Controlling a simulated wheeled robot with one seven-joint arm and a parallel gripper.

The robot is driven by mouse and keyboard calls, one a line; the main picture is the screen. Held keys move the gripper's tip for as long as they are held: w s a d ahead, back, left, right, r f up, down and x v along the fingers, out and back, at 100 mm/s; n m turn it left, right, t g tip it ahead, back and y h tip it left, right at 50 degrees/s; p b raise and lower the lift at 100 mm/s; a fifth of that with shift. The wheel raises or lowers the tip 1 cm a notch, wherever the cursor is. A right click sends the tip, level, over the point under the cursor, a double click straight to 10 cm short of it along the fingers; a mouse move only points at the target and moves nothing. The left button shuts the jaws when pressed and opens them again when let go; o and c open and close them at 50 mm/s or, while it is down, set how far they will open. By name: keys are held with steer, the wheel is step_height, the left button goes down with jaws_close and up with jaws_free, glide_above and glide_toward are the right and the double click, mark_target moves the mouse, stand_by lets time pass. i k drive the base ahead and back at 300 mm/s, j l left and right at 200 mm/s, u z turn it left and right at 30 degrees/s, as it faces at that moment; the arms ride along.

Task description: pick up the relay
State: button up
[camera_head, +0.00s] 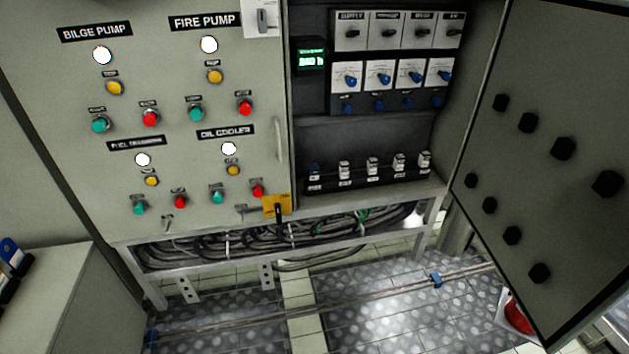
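A row of small relay-like blocks stands on a dark rail (370,182) low inside the open cabinet. Several have pale bodies with dark tops, such as the block (344,170) left of the row's middle and the block (424,160) at the right end. The leftmost position holds a darker, bluish part (314,173). I cannot tell which of these the task calls the relay. My gripper is not in view.
The cabinet door (540,130) stands open at right, its black knobs facing in. Switches with blue knobs (378,76) sit above the row. A closed panel (190,130) with buttons is at left. Cables (270,240) run below. A patterned metal floor (380,310) lies in front.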

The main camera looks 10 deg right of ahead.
mark_target(313, 177)
steer(key=i+z, duration=0.2)
steer(key=i, duration=0.3)
steer(key=i+j+z, duration=0.15)
steer(key=i, duration=0.3)
steer(key=i+j+z, duration=0.2)
steer(key=i, duration=0.3)
